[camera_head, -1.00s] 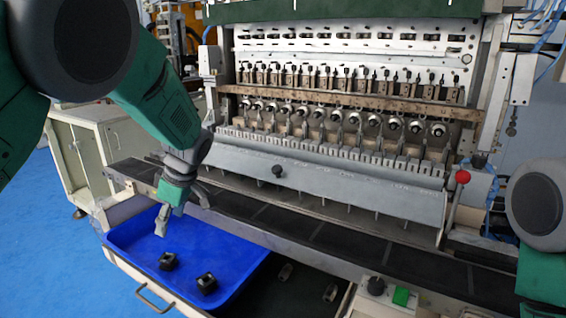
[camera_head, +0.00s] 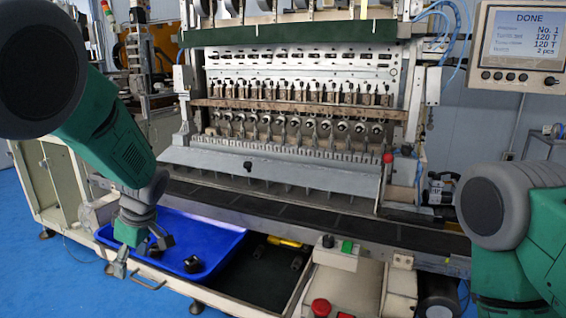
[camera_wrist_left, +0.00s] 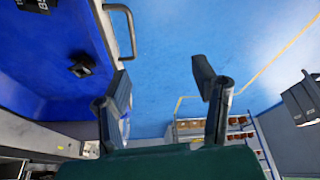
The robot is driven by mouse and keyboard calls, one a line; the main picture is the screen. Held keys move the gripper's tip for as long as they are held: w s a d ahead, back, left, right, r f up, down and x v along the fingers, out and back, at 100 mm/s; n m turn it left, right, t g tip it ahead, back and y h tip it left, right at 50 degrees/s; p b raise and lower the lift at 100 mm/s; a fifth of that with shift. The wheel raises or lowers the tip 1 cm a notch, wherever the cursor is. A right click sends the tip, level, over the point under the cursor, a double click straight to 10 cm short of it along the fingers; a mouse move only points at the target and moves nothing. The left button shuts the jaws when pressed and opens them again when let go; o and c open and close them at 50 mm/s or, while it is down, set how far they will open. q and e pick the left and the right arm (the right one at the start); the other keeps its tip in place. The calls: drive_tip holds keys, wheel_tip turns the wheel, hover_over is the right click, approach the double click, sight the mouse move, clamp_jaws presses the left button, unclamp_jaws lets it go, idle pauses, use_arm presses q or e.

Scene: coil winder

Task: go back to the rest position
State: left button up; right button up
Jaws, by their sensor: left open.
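My left gripper (camera_head: 140,258) hangs at the left end of the blue tray (camera_head: 215,240), near its front left corner. It is open and empty. In the left wrist view its two fingers (camera_wrist_left: 162,84) stand wide apart over blue floor, with nothing between them. A small black part (camera_head: 193,264) lies in the tray. A second dark part beside the gripper is partly hidden in the head view. The left wrist view shows one black part (camera_wrist_left: 82,68) on the tray. My right arm shows at the right edge, but its gripper is out of the picture.
The coil winder (camera_head: 290,125) stands behind the tray. A metal handle (camera_head: 148,281) sticks out in front of the tray. A yellow object (camera_head: 285,241) lies in the dark drawer area. A screen (camera_head: 520,45) reads DONE. Blue floor (camera_head: 60,270) is clear at left.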

use_arm(q)
drive_tip(key=s+d+f+m+h, duration=0.1)
drive_tip(key=s+f+m, duration=0.3)
drive_tip(key=s+f, duration=0.45)
drive_tip(key=s+f+m+h, duration=0.1)
drive_tip(key=s+f+m, duration=0.35)
drive_tip(key=f, duration=0.65)
drive_tip(key=s+d+f+m, duration=0.1)
drive_tip(key=s+m, duration=0.1)
drive_tip(key=s, duration=0.6)
drive_tip(key=s+d+f+m+h, duration=0.1)
drive_tip(key=s+f+m, duration=0.1)
drive_tip(key=s, duration=0.5)
drive_tip(key=s+d+f+m+h, duration=0.1)
drive_tip(key=s+m, duration=0.3)
drive_tip(key=s, duration=0.4)
drive_tip(key=shift+s+d+f, duration=0.3)
drive_tip(key=shift+d+f, duration=0.15)
drive_tip(key=shift+f, duration=0.05)
use_arm(e)
drive_tip(key=shift+w+f, duration=0.1)
drive_tip(key=shift+w, duration=0.05)
use_arm(q)
drive_tip(key=shift+w+m, duration=0.15)
drive_tip(key=shift+m, duration=0.1)
